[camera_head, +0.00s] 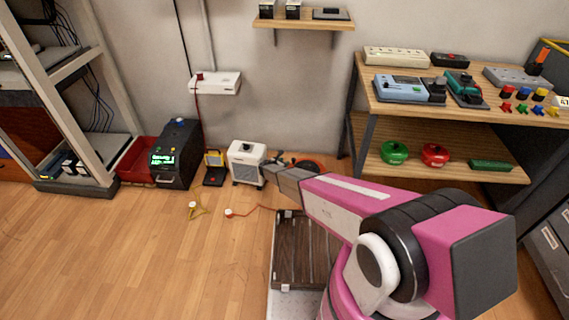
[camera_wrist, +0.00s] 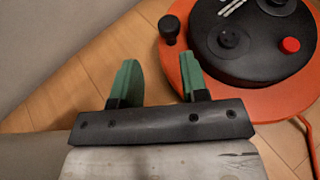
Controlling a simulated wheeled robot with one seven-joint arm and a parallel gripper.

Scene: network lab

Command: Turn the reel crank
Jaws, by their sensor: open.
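The reel shows at the upper right of the wrist view, with an orange body (camera_wrist: 262,98) and a round black top (camera_wrist: 250,65). A black knob (camera_wrist: 169,28) stands at its left edge, likely the crank handle. A red button (camera_wrist: 290,45) and a round black piece (camera_wrist: 228,40) sit on the top. My gripper (camera_wrist: 158,72) is open and empty, its two green fingers apart. The knob lies beyond the fingertips, nearer the right finger, with no contact visible. In the head view the orange reel (camera_head: 309,163) is partly hidden behind my gripper (camera_head: 268,171).
A white box unit (camera_head: 246,164) stands left of my gripper, with a dark case (camera_head: 177,152) farther left. A wooden shelf unit (camera_head: 440,135) with tools and green and red round items is at right. A red cord (camera_head: 252,210) lies on the floor. Open wood floor lies at left.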

